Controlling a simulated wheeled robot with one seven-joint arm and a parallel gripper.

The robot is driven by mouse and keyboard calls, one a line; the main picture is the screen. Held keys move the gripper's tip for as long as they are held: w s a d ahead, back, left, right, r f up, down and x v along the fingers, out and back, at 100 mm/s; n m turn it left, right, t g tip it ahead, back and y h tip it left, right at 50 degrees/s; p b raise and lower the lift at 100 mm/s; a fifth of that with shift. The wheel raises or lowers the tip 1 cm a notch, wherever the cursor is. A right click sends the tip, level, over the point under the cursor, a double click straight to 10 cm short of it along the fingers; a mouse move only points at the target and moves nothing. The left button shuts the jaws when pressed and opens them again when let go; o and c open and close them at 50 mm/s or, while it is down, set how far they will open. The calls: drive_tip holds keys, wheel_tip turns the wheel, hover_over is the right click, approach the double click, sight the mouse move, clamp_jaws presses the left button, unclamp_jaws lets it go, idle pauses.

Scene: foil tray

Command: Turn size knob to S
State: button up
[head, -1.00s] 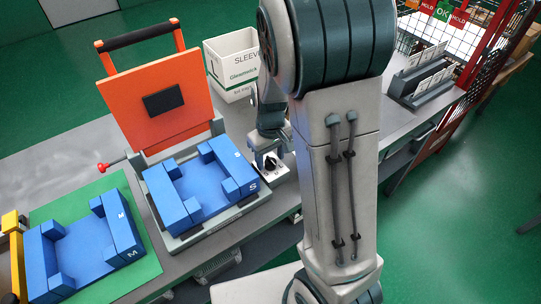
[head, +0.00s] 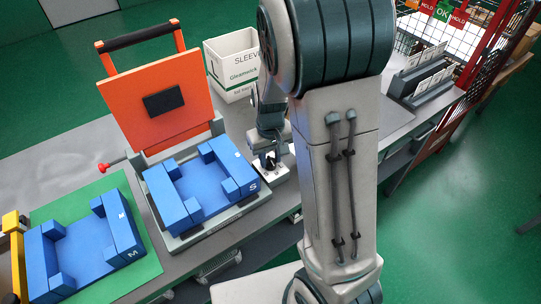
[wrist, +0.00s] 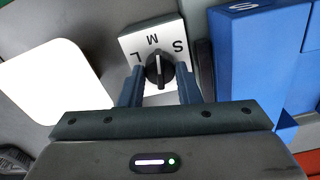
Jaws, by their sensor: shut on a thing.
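The size knob (wrist: 159,71) is black and sits on a white plate (wrist: 128,43) marked L, M and S. Its white pointer line faces roughly toward the M in the wrist view. My gripper (wrist: 159,88) is shut on the knob, with one finger on each side. In the head view my gripper (head: 268,160) is down at the white knob plate (head: 276,174), just right of the blue nest marked S (head: 205,180). The knob is mostly hidden there by my gripper.
The blue nest (wrist: 260,60) stands close right of the knob in the wrist view. An orange lid (head: 160,100) stands raised behind it. A white sleeve bin (head: 232,65) stands at the back. Another blue nest, marked M (head: 82,245), lies on a green mat.

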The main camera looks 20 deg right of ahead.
sight(271, 160)
drive_tip(key=m+p, duration=0.1)
drive_tip(key=m, duration=0.4)
drive_tip(key=shift+r, duration=0.1)
drive_tip(key=shift+m+p, duration=0.5)
drive_tip(key=shift+m, duration=1.8)
drive_tip(key=o, duration=1)
wheel_tip(271, 160, up, 14)
drive_tip(key=shift+f, duration=0.15)
